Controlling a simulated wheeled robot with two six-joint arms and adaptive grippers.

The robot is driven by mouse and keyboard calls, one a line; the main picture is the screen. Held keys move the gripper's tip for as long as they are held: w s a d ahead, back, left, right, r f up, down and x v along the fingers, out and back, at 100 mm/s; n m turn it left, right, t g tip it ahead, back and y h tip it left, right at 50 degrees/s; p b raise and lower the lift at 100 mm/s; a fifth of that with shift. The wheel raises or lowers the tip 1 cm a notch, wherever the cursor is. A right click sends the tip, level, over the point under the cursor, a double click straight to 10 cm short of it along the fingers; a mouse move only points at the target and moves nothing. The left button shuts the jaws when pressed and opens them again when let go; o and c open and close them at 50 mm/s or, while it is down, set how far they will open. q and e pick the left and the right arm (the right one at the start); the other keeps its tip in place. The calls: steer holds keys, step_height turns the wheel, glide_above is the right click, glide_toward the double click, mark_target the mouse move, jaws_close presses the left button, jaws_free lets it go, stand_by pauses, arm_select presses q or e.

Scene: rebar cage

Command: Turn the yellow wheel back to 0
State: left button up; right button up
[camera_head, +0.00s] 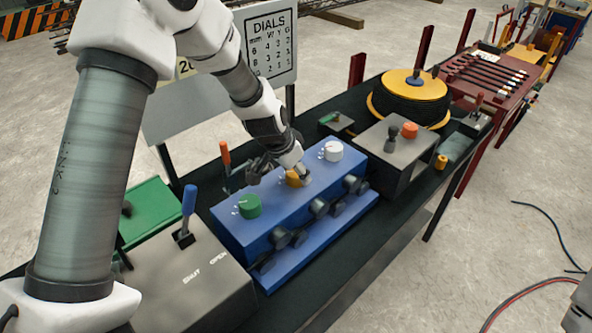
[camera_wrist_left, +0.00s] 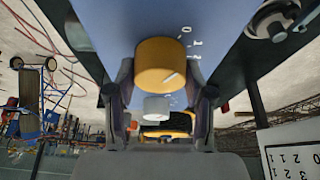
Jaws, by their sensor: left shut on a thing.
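The yellow wheel (camera_head: 293,180) is on the sloped top of the blue box (camera_head: 236,232), between a green wheel (camera_head: 249,206) and a white wheel (camera_head: 331,150). My left gripper (camera_head: 285,171) is over the yellow wheel and partly hides it. In the left wrist view, the yellow wheel (camera_wrist_left: 160,60) is between the two fingers of my left gripper (camera_wrist_left: 163,80), which is shut on it. A pale mark on the wheel face does not point at the printed 0. My right gripper is not in view.
A grey box with a blue lever (camera_head: 188,210) stands at the near left. An orange-handled lever (camera_head: 225,158) rises behind the blue box. A grey box with an orange knob (camera_head: 409,130) and a black-and-yellow reel (camera_head: 410,98) stand at right. A DIALS board (camera_head: 272,45) stands behind.

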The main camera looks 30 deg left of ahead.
arm_select(q)
steer(key=o, duration=1.2)
steer(key=shift+s+f, duration=0.1)
steer(key=shift+f, duration=0.05)
steer(key=shift+r, duration=0.35)
steer(key=v, duration=1.1)
steer(key=shift+s+a+r, duration=0.1)
steer(key=shift+s+r, duration=0.1)
